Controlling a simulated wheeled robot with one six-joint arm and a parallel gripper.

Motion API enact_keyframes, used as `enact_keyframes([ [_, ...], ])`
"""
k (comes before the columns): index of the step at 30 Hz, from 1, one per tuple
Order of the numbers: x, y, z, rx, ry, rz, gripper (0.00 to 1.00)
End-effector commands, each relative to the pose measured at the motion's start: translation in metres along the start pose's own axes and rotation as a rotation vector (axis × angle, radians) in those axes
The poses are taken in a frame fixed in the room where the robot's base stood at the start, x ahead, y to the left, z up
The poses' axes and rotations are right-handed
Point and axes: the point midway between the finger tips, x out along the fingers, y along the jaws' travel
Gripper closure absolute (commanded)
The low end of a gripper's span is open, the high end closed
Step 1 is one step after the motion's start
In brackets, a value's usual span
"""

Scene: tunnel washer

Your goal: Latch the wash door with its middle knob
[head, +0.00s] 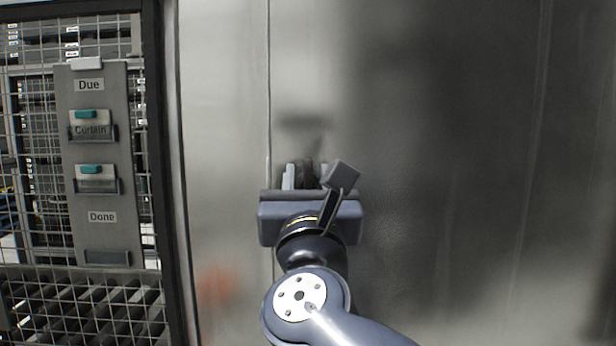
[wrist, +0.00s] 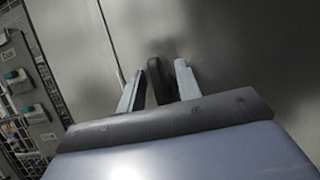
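The wash door (head: 450,180) is a large plain grey metal surface filling most of the head view. A narrow vertical seam runs down it left of my gripper. My gripper (head: 306,174) is up against the door, pointing at it. A dark upright knob (wrist: 158,80) stands between its two pale fingers in the wrist view. Its dark shape also shows between the fingers in the head view (head: 306,172). The fingers are close on both sides of the knob; whether they touch it I cannot tell. The knob's base and any latch are hidden.
Left of the door is a wire-mesh cage (head: 30,150) with a dark frame post. A grey board (head: 98,240) marked "Due" and "Done" hangs there with cards in holders. Rollers (head: 80,310) lie below it. The door surface to the right is clear.

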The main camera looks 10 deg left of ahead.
Motion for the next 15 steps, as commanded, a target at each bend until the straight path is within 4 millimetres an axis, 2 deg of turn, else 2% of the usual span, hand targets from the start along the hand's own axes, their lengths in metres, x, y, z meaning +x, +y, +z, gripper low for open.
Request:
enact_keyframes([
  [3, -0.0002, 0.0001, -0.0001, 0.000, 0.000, 0.000, 0.68],
  [15, -0.0004, 0.0002, -0.0001, 0.000, 0.000, 0.000, 1.00],
])
